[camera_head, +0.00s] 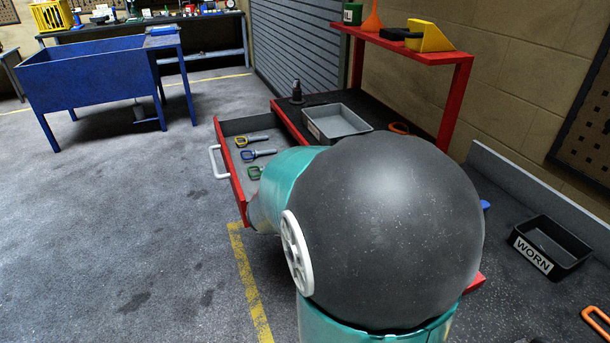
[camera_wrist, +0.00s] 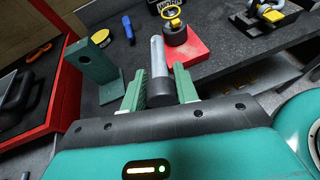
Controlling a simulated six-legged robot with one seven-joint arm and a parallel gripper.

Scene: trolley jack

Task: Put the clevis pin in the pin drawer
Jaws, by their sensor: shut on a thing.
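In the wrist view my gripper (camera_wrist: 161,84) has its green fingers on either side of a grey cylindrical pin with a dark thick end, which looks like the clevis pin (camera_wrist: 157,62). The gripper is shut on it, and the pin points away from the palm. In the head view my arm hides the gripper and the pin. An open red drawer (camera_head: 227,168) with a white handle is left of my arm. It holds several pins with yellow, blue and green ring handles (camera_head: 257,154). I take it for the pin drawer; no label shows.
A grey tray (camera_head: 338,122) sits on the bench behind the drawer. A black WORN bin (camera_head: 549,249) stands at the right. A red shelf (camera_head: 410,48) rises behind. In the wrist view, a green bracket (camera_wrist: 97,62) and red block (camera_wrist: 195,52) are near the pin. Floor left of the drawer is clear.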

